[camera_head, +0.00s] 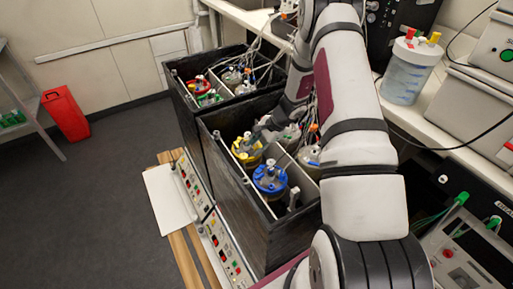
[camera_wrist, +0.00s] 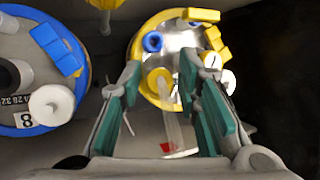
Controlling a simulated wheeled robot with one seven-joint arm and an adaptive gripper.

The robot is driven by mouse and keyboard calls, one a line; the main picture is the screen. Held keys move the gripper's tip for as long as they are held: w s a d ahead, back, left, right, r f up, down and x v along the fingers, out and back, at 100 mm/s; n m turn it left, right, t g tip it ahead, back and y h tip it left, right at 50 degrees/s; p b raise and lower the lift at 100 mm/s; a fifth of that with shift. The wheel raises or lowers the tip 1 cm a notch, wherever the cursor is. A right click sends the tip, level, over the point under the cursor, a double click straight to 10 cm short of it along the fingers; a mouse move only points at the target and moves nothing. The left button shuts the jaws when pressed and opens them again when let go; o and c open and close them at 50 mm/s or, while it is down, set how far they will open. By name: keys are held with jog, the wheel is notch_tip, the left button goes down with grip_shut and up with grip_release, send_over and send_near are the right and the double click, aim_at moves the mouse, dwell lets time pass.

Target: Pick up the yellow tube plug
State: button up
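A yellow plug-like ring (camera_wrist: 159,78) sits on the metal lid of the yellow-rimmed vessel (camera_wrist: 144,52), with a pale translucent tube running down from it in the wrist view. My gripper (camera_wrist: 160,88) is open above this vessel, its teal-padded fingers on either side of the ring and tube; I see no contact. In the head view, my gripper (camera_head: 262,133) is small and partly hidden, low over the yellow-rimmed vessel (camera_head: 243,156). I cannot make out the ring there.
A blue-rimmed vessel (camera_head: 270,180) stands close by in the same black box (camera_head: 247,215); in the wrist view it is at left (camera_wrist: 40,65). The box walls stand close around the vessels. A second black box (camera_head: 190,100) with vessels is behind. A white-lidded bottle (camera_head: 405,75) stands on the right bench.

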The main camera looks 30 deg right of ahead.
jog(key=shift+c, duration=0.5)
jog(key=c, duration=0.5)
